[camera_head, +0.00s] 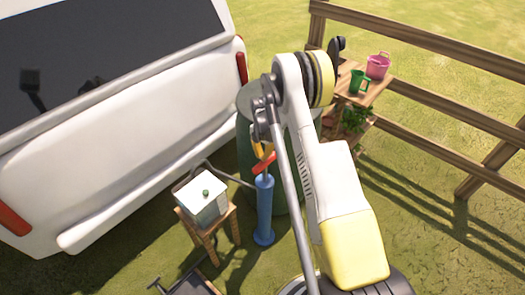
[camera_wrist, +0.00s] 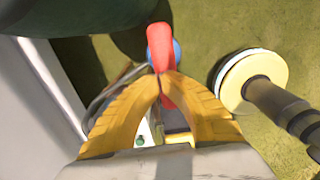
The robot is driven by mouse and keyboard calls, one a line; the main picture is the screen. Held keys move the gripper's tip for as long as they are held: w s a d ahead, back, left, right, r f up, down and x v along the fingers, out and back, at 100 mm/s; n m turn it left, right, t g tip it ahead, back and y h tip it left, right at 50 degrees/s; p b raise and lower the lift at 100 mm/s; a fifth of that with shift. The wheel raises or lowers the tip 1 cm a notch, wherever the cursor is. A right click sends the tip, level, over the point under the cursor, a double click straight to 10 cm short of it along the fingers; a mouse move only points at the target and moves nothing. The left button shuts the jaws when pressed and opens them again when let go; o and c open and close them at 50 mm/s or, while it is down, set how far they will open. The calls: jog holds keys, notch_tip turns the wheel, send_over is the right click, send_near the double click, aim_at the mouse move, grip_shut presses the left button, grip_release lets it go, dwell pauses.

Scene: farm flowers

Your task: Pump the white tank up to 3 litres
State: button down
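The white tank (camera_head: 205,198), boxy with a green knob on top, stands on a small wooden stool (camera_head: 228,222). I cannot read any level on it. A blue upright pump (camera_head: 264,212) stands on the grass just right of it, with a red handle (camera_head: 264,163) on top. My gripper (camera_wrist: 161,75) has yellow fingers whose tips meet over the red handle, which also shows in the wrist view (camera_wrist: 159,45). The handle looks wider than the gap at the tips and passes beyond them; I see no clear hold on it. The tank's green knob shows between the fingers.
A white vehicle (camera_head: 150,120) stands close on the left. A dark green barrel (camera_head: 250,100) is right behind the pump. Grass at right is open.

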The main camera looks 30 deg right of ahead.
jog(key=shift+f, duration=0.45)
notch_tip(320, 180, down, 10)
jog(key=b, duration=0.7)
jog(key=shift+r, duration=0.25)
